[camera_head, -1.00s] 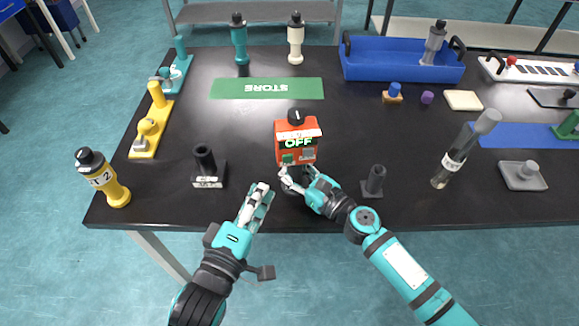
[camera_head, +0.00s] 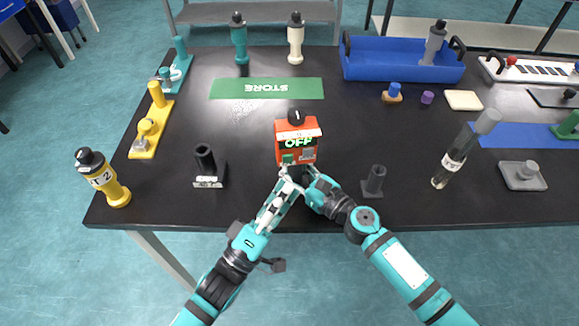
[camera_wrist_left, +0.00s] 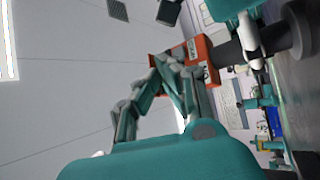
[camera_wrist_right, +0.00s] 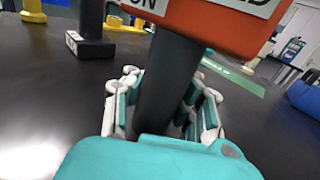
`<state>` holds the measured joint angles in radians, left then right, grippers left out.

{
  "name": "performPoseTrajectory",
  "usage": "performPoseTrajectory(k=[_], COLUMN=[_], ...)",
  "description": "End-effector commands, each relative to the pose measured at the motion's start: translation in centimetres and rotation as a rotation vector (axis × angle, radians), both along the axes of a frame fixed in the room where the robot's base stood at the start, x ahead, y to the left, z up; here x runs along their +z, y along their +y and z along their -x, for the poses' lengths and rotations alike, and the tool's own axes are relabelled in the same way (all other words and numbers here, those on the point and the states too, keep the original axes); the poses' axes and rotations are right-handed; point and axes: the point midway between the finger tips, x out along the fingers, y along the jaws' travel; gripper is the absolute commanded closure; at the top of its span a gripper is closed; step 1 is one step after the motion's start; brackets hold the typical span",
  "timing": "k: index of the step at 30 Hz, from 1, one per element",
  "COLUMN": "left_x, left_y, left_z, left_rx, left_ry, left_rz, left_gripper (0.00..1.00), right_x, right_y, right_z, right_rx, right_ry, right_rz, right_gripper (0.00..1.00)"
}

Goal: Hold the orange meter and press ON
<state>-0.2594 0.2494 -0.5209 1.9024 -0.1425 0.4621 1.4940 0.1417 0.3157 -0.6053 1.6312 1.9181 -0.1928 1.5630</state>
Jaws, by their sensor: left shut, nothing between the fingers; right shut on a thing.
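The orange meter (camera_head: 284,152) stands over the front middle of the black table, its display reading OFF and a dark knob on top. My right gripper (camera_head: 303,174) is shut on the meter's dark post-like handle (camera_wrist_right: 165,90) below the orange body, seen in the right wrist view. My left gripper (camera_head: 285,177) is shut and empty, its fingertips close to the lower front of the meter by the green button (camera_head: 288,158). The orange body (camera_wrist_left: 194,50) is behind the left fingers in the left wrist view. I cannot tell whether the fingertips touch the button.
A black labelled holder (camera_head: 207,169) stands left of the meter, and a dark post (camera_head: 374,182) stands right. A clear tube (camera_head: 458,158) is farther right. A green STORE mat (camera_head: 266,88) and a blue tray (camera_head: 400,72) lie behind. The table's front edge is close.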

Motion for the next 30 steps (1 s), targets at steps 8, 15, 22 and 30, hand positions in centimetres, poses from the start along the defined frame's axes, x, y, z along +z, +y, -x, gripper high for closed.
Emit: performPoseTrajectory(k=[8,15,22,30], left_x=[0.0,0.0,0.0,0.0], left_y=[0.1,0.1,0.1,0.1], left_z=[-3.6,-4.8,-4.9,-4.9], left_rx=[0.001,0.000,0.001,0.002], left_ry=[-0.001,0.001,0.001,0.000], left_rz=[-0.001,0.000,0.000,-0.001], left_gripper=[1.00,1.00,1.00,1.00], right_x=[0.1,0.0,0.1,0.1], right_y=[0.0,0.0,0.0,0.0], right_z=[0.0,0.0,0.0,0.0], right_rx=[0.000,0.000,0.000,0.001], right_ry=[-0.001,-0.001,-0.001,-0.001], right_rz=[-0.001,-0.001,-0.001,0.000], right_gripper=[1.00,1.00,1.00,1.00])
